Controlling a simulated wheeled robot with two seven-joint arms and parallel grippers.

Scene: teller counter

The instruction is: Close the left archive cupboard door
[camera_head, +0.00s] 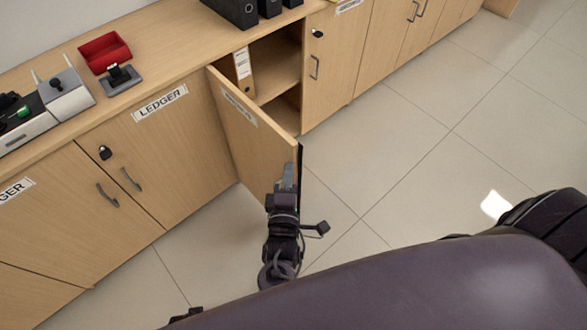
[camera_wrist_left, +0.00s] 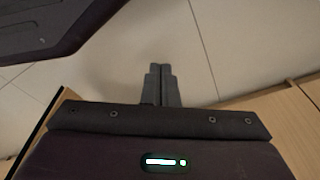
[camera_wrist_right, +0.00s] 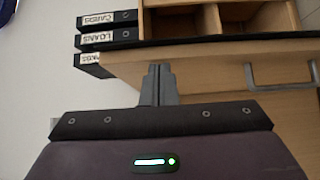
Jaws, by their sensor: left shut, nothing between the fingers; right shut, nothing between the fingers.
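The left archive cupboard door (camera_head: 249,127) is a light wood panel with a label, standing open and swung out from the cupboard (camera_head: 275,65) in the head view.
A binder (camera_head: 244,70) stands inside the open cupboard. Shut ledger doors (camera_head: 165,130) are on the left, and a shut door (camera_head: 333,65) is on the right. A red tray (camera_head: 105,53) and black binders (camera_head: 235,10) are on the counter. The tiled floor (camera_head: 430,150) is clear.

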